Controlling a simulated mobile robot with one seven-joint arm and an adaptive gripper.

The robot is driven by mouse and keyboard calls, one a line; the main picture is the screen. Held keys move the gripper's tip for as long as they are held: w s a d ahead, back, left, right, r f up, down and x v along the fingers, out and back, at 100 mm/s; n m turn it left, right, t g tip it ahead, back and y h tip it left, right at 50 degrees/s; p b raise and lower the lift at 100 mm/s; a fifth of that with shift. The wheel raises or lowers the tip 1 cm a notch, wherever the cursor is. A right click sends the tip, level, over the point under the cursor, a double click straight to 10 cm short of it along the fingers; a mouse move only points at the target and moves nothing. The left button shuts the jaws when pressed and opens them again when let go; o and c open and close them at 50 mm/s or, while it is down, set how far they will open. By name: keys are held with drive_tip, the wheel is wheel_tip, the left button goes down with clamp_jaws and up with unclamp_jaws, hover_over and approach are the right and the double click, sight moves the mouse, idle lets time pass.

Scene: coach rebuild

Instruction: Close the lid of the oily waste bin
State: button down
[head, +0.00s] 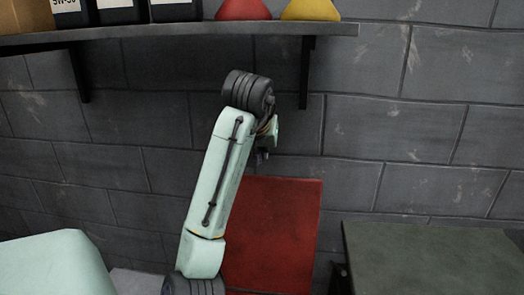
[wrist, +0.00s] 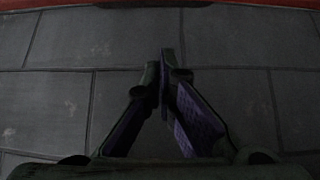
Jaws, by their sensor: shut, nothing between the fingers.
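A flat red panel (head: 275,235), which looks like the raised lid of the oily waste bin, stands nearly upright in front of the wall in the head view. Its left part is hidden behind my arm, and the bin's body is not visible. My gripper (head: 263,157) is just above the panel's top edge, partly hidden by my wrist. In the wrist view my gripper (wrist: 165,62) is shut and empty, its fingertips together in front of the grey wall. A red strip (wrist: 160,4) crosses the top of that view; it may be the lid's edge.
A wall shelf (head: 200,32) on dark brackets runs above my arm, holding dark bottles (head: 120,10), a red item (head: 243,10) and a yellow item (head: 311,10). A dark grey-green surface (head: 430,258) stands at the lower right. The wall between is bare.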

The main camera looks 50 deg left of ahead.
drive_tip(key=shift+w+f+p, duration=0.1)
drive_tip(key=shift+f+p, duration=0.7)
drive_tip(key=shift+f, duration=1.7)
